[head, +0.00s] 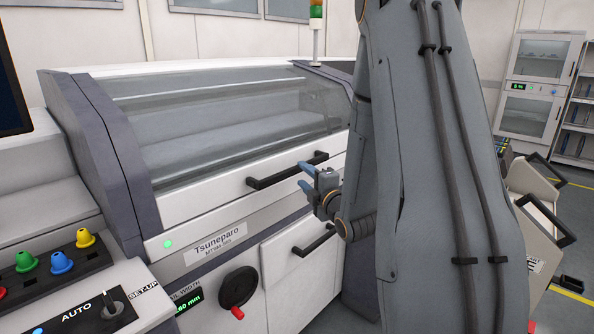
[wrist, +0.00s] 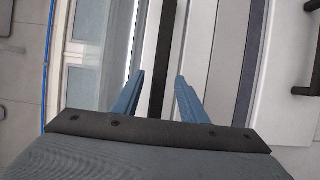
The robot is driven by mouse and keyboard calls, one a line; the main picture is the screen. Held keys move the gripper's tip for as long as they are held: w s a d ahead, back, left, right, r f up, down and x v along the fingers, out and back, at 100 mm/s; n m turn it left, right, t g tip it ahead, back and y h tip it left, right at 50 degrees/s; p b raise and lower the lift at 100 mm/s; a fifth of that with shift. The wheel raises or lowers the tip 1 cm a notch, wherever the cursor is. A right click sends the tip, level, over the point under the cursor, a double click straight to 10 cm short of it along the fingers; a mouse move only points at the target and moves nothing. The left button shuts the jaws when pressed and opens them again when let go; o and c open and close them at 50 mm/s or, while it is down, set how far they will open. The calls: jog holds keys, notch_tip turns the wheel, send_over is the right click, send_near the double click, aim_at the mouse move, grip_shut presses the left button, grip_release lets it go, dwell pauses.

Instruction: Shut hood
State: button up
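The hood (head: 220,115) of the white and grey machine has a clear window and a white lower band. In the head view it lies down between the grey side panels, its lower edge close to the front panel; I see no clear gap. Its black bar handle (head: 287,170) runs along the band. In the wrist view my gripper (wrist: 160,76) is open, with a black bar (wrist: 163,35), seemingly the handle, between the fingers. I cannot tell whether they touch it.
A second black handle (head: 314,240) sits on the lower front door. A black handwheel (head: 238,286) sticks out lower left. A control panel (head: 60,270) with coloured knobs stands at left. Tilted bins (head: 535,210) and a glass cabinet (head: 530,90) are at right.

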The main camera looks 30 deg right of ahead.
aim_at(298, 170)
jog(key=w+p, duration=0.1)
jog(key=w, duration=0.4)
jog(key=shift+w+d, duration=0.1)
jog(key=shift+w, duration=0.25)
jog(key=shift+c, duration=0.4)
grip_shut()
